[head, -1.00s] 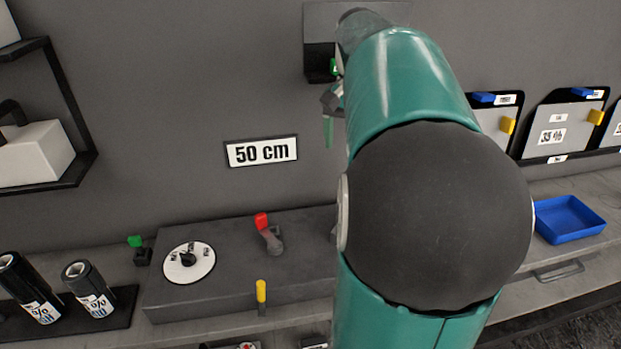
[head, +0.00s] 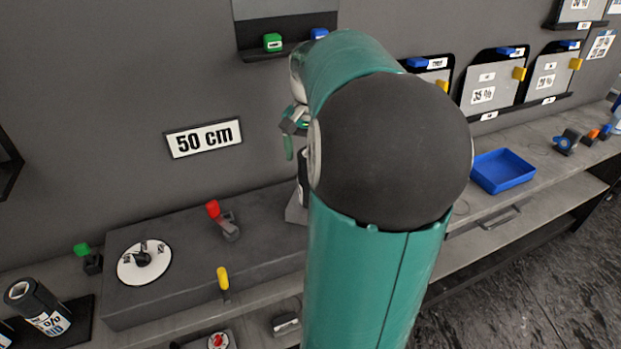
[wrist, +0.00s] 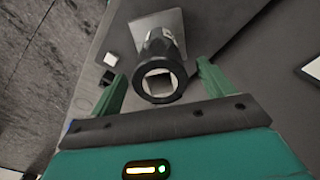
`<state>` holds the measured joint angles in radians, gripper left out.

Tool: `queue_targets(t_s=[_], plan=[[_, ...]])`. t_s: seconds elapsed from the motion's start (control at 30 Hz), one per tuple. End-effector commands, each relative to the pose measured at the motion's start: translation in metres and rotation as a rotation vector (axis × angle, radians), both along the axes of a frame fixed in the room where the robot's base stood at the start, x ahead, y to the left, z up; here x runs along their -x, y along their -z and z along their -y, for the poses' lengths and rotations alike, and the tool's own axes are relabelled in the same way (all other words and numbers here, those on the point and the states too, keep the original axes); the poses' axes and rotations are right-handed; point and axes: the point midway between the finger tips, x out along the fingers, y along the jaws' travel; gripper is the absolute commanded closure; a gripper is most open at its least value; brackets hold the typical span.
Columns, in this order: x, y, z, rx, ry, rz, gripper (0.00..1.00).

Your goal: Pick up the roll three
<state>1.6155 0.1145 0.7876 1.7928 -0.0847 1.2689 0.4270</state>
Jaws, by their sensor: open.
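A dark hollow roll (wrist: 160,78) shows in the wrist view, its round open end facing the camera and a pale square visible through it. It is on a light grey plate (wrist: 170,22). My gripper (wrist: 161,73) is open, with one green finger on each side of the roll and visible gaps between. In the head view my gripper (head: 289,140) is mostly hidden by my arm, and only a sliver of the roll (head: 303,178) shows. I cannot read any roll number.
A raised grey block (head: 185,262) carries a white dial (head: 144,262) and a red-handled lever (head: 222,220). A yellow handle (head: 223,279) is at its front. A blue tray (head: 502,171) sits on the bench to the right. A "50 cm" sign (head: 203,138) is on the wall.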

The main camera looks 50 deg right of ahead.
Motion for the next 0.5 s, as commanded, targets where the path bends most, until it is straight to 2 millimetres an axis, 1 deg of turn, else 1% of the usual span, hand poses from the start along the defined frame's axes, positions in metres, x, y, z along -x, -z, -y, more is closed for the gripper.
queue_targets(t_s=[0.03, 0.1, 0.2, 0.43, 0.5], plan=[[0.001, 0.009, 0.002, -0.004, 0.001, 0.000, 0.19], [0.000, 0.019, 0.001, -0.003, 0.002, -0.001, 0.19], [0.000, 0.026, 0.001, -0.001, 0.001, 0.000, 0.19], [0.000, 0.027, 0.001, 0.001, 0.001, 0.000, 0.19], [0.000, 0.027, 0.001, 0.001, 0.001, 0.000, 0.33]])
